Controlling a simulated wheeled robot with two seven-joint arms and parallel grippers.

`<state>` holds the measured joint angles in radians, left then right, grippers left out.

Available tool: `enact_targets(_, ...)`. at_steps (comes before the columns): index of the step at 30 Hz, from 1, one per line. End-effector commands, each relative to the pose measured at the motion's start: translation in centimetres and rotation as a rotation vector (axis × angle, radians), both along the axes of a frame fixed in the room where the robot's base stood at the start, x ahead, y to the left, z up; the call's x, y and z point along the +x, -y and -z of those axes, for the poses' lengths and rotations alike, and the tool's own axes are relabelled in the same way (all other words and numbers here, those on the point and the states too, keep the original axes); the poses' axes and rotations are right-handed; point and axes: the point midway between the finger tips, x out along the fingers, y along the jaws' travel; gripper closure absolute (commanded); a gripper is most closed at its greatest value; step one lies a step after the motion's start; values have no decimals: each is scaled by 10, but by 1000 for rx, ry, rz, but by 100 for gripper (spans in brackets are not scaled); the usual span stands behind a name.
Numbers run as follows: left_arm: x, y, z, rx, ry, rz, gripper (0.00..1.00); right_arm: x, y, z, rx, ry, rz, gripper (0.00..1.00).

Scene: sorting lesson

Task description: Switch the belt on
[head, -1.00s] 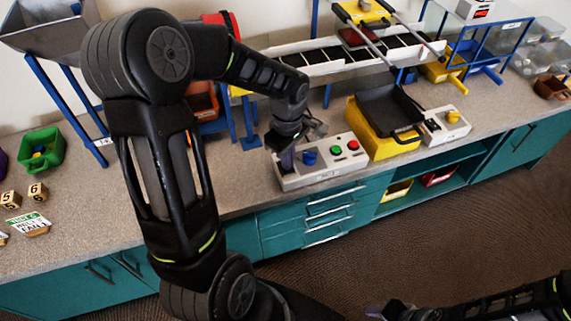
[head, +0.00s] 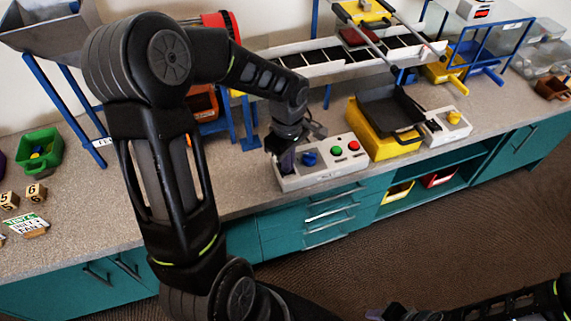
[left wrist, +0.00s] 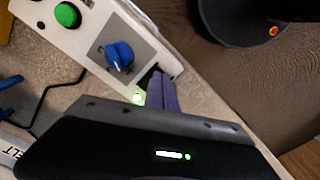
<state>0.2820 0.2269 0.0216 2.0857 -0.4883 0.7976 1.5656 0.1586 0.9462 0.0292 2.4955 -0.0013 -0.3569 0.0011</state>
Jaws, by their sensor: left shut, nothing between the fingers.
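The conveyor belt (head: 345,57) has dark segments between white side rails and runs along the back of the counter. The pale control box (head: 323,170) stands at the counter's front edge. It bears a blue knob (head: 309,158), a green button (head: 337,150) and a red button. My left gripper (left wrist: 160,92) is shut and empty, its purple fingertips at the box's end beside the blue knob (left wrist: 119,55). A dark part (left wrist: 149,76) at the fingertips is mostly hidden; I cannot tell its position.
A yellow box with a black tray (head: 390,108) stands right of the control box. Another pale box with a yellow knob (head: 454,117) is beyond it. A green bin (head: 40,152) and number blocks (head: 36,192) are at the left. A black cable (left wrist: 45,95) lies near the box.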

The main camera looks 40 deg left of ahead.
Motion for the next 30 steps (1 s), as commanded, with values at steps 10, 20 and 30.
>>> enact_targets(10, 0, 0, -31, 1, 2, -1, 100, 0, 0, -21, 0, 0, 0, 64)
enact_targets(20, 1, 0, -60, 0, 2, 0, 100, 0, 0, -40, 0, 0, 0, 64)
enact_targets(30, 0, 0, -68, 0, 0, 0, 100, 0, 0, -44, 0, 0, 0, 64)
